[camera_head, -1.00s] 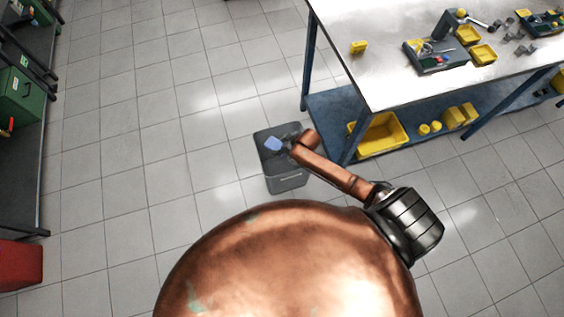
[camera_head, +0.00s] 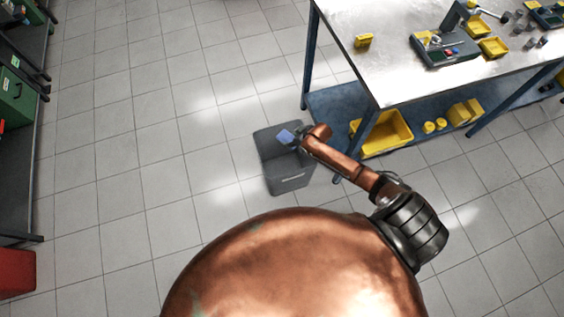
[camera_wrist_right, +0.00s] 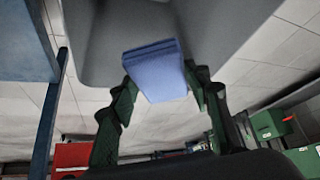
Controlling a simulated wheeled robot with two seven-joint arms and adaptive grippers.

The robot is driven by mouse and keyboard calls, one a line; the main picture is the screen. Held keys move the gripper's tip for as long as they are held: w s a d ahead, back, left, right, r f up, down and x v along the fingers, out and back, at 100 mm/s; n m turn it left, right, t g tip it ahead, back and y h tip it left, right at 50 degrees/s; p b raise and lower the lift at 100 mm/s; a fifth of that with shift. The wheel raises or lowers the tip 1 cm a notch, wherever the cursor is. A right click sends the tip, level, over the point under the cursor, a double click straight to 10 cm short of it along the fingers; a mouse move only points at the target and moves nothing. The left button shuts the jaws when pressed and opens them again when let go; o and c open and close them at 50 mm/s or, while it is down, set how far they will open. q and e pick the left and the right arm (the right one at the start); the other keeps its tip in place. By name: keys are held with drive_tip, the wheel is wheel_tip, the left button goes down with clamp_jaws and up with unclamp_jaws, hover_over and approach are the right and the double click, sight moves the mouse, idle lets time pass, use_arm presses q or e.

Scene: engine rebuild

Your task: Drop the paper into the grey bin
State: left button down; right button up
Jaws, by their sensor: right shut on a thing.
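The paper (camera_head: 286,136) is a small blue folded piece. My right gripper (camera_head: 296,139) is shut on it, and the head view shows it above the back part of the open grey bin (camera_head: 291,184). In the right wrist view the blue paper (camera_wrist_right: 157,70) sits between the two dark green fingers of my right gripper (camera_wrist_right: 160,84). The wall of the grey bin (camera_wrist_right: 225,30) fills the top of that view behind the paper. I cannot tell the exact height of the paper over the rim. My left gripper is not in view.
A metal-topped workbench (camera_head: 385,60) with blue legs stands right of the bin. Its lower shelf holds a yellow tub (camera_head: 384,136) close to my right arm. A red box (camera_head: 16,272) and dark shelving are at the left. The tiled floor left of the bin is clear.

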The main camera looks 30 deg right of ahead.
drive_tip(key=shift+f, duration=0.1)
drive_tip(key=o, duration=1.2)
drive_tip(key=v, duration=1.2)
drive_tip(key=shift+w, duration=0.1)
